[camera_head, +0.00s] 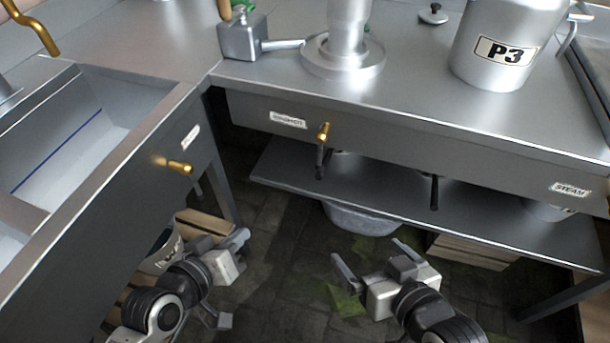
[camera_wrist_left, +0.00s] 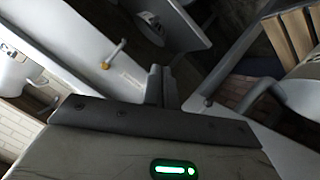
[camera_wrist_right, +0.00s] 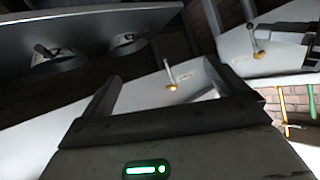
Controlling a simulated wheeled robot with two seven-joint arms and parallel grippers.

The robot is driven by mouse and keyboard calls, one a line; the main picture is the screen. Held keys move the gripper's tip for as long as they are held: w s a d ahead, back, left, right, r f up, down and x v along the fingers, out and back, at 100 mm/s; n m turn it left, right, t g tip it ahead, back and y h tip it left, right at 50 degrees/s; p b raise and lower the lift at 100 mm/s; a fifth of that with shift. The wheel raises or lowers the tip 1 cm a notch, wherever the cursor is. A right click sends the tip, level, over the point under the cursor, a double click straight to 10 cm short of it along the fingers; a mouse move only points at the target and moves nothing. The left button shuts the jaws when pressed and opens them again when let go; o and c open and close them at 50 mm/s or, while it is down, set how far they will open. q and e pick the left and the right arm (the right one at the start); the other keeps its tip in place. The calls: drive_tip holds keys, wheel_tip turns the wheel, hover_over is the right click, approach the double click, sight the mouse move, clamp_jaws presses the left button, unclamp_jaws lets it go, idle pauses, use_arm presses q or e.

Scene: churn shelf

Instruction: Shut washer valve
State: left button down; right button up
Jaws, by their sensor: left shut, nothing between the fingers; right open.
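A brass-tipped valve (camera_head: 323,132) with a dark lever hanging down sits on the counter's front panel, beside a small label (camera_head: 289,119) I cannot read surely. A second brass valve (camera_head: 180,167) sticks out of the sink unit's front, below another unreadable label (camera_head: 191,136). I cannot tell for certain which is the washer valve. My left gripper (camera_head: 242,238) is shut and empty, below and right of the sink valve; its closed fingers (camera_wrist_left: 161,86) show in the left wrist view. My right gripper (camera_head: 369,254) is open and empty, below the counter valve, apart from it.
A lower shelf (camera_head: 390,196) runs under the counter, with another dark handle (camera_head: 434,192) and a STEAM label (camera_head: 571,190) to the right. A P3 canister (camera_head: 500,50) and a metal box (camera_head: 241,38) stand on top. Wooden crates and a basin (camera_head: 362,220) sit below.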

sight(322, 148)
use_arm(q)
drive_tip(key=w+d+n+h+b, duration=0.2)
drive_tip(key=w+n+h+b, duration=0.1)
drive_tip(key=w+b, duration=0.3)
drive_tip(key=w+d+n+h+b, duration=0.2)
drive_tip(key=w+h+b, duration=0.3)
drive_tip(key=b, duration=0.5)
drive_tip(key=shift+w+f+n+g+h, duration=0.25)
drive_tip(key=shift+w+n+g+h, duration=0.05)
drive_tip(key=shift+w+n, duration=0.35)
use_arm(e)
drive_tip(key=w+a+f+t+y, duration=0.1)
drive_tip(key=a+f+y, duration=0.2)
drive_tip(key=f, duration=0.5)
drive_tip(key=shift+a+t, duration=0.3)
drive_tip(key=shift+a, duration=0.4)
use_arm(q)
drive_tip(key=shift+w+d, duration=0.1)
drive_tip(key=shift+d, duration=0.05)
use_arm(e)
drive_tip(key=shift+f, duration=0.1)
use_arm(q)
drive_tip(key=b+x, duration=0.1)
drive_tip(key=x, duration=0.9)
drive_tip(key=shift+b, duration=0.3)
use_arm(e)
drive_tip(key=shift+a+r+y, duration=0.2)
drive_tip(key=shift+r+y, duration=0.1)
drive_tip(key=shift+r, duration=0.05)
